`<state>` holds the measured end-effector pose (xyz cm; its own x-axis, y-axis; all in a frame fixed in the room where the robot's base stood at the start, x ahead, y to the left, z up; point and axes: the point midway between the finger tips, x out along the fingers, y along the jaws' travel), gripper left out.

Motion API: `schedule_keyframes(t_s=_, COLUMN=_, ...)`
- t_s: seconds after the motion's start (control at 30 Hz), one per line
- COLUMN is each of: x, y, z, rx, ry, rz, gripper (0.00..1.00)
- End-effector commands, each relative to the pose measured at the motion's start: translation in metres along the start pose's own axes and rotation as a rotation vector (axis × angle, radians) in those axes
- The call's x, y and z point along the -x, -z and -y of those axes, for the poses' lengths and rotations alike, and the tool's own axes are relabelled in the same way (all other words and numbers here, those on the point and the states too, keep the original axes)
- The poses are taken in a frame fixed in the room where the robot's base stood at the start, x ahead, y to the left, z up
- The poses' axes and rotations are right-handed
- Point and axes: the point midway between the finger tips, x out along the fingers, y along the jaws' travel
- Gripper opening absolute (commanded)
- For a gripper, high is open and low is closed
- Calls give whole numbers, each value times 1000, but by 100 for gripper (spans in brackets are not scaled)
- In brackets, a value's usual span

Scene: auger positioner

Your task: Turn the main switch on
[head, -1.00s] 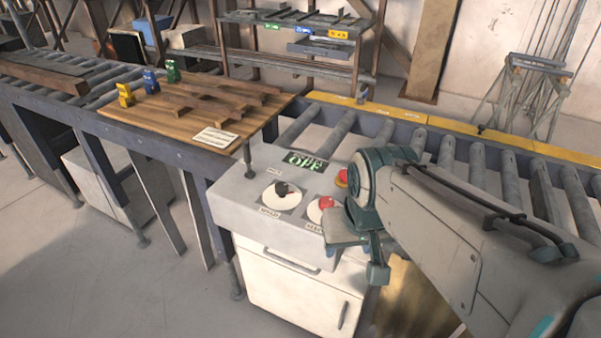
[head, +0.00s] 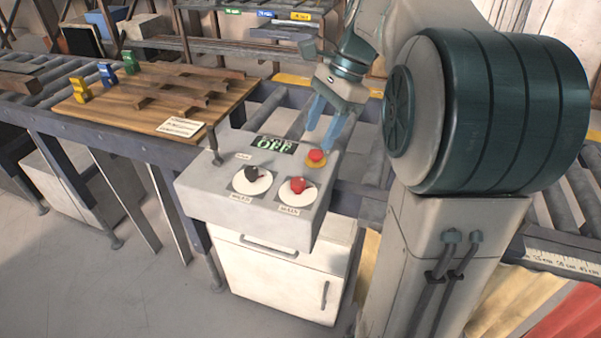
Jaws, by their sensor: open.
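The control box (head: 205,190) is a grey panel on a white cabinet. The main switch (head: 298,186) is a red knob on a white round dial at the right, with a label below that seems to read MAIN. A black knob (head: 256,173) sits on a similar dial to its left. A small display (head: 275,145) behind them reads OFF. A red button (head: 316,156) on a yellow base is at the back right of the panel. My gripper (head: 322,137) is open, its blue fingers pointing down over the panel's back right, behind the main switch and near the red button. It holds nothing.
A wooden board (head: 235,92) with brown blocks and small yellow, blue and green figures lies at left on the conveyor. A short dark post (head: 213,145) stands at the panel's back left corner. Roller conveyors (head: 265,105) run behind the panel.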

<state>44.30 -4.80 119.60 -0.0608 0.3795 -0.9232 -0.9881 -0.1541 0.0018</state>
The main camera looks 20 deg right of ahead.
Motion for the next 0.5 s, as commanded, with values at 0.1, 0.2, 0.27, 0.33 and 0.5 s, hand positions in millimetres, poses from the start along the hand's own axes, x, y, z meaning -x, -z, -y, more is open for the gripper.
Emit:
schedule_keyframes(t_s=0.1, x=-25, y=0, z=-1, rx=0, ry=-4, rz=2, gripper=51)
schedule_keyframes(t_s=0.2, x=-47, y=0, z=-1, rx=1, ry=-4, rz=2, gripper=51)
schedule_keyframes(t_s=0.27, x=-60, y=0, z=-1, rx=1, ry=-3, rz=1, gripper=51)
schedule_keyframes(t_s=0.33, x=-74, y=0, z=-1, rx=1, ry=-3, rz=1, gripper=51)
schedule_keyframes(t_s=0.5, x=-102, y=0, z=-1, rx=3, ry=-2, rz=-1, gripper=51)
